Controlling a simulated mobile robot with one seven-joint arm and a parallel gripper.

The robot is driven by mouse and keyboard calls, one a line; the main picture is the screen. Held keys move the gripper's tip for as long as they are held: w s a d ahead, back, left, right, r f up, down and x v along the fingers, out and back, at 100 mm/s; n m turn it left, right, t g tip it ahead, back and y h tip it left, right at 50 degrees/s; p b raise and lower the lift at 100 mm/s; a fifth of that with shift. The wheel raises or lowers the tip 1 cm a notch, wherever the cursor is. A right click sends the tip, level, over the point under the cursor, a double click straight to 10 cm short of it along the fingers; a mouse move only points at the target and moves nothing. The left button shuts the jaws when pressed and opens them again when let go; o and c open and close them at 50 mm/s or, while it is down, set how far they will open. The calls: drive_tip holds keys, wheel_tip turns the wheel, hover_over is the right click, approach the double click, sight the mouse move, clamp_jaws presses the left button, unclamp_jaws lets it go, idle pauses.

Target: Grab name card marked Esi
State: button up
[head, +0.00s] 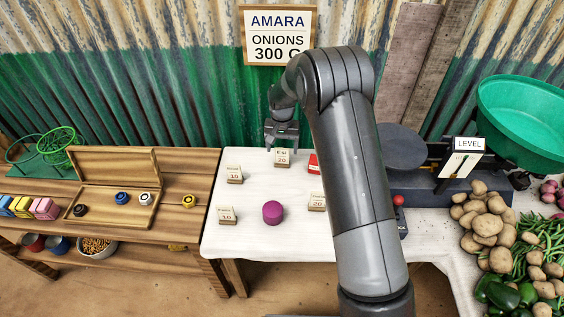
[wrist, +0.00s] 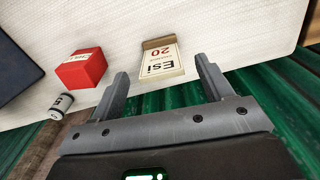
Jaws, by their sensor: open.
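The name card marked Esi (head: 282,157) stands in a small wooden holder near the back edge of the white-topped table (head: 250,245). It reads "Esi 20". In the wrist view the Esi card (wrist: 163,60) shows upside down, in the space between and just beyond the fingertips. My gripper (head: 282,143) is open and points down, right above and behind the card in the head view. In the wrist view my gripper (wrist: 161,67) has its two fingers on either side of the card, with nothing held. I cannot tell the exact height gap.
A red block (head: 313,164) stands right of the card, with a small cylinder (wrist: 61,103) near it in the wrist view. Other cards (head: 234,174) and a purple round object (head: 272,212) stand on the table. A scale (head: 420,180) is at right. The wall is behind.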

sight(282, 163)
wheel_tip(282, 163, down, 4)
drive_tip(key=shift+w+f, duration=0.15)
drive_tip(key=shift+f, duration=0.1)
drive_tip(key=c, duration=1.1)
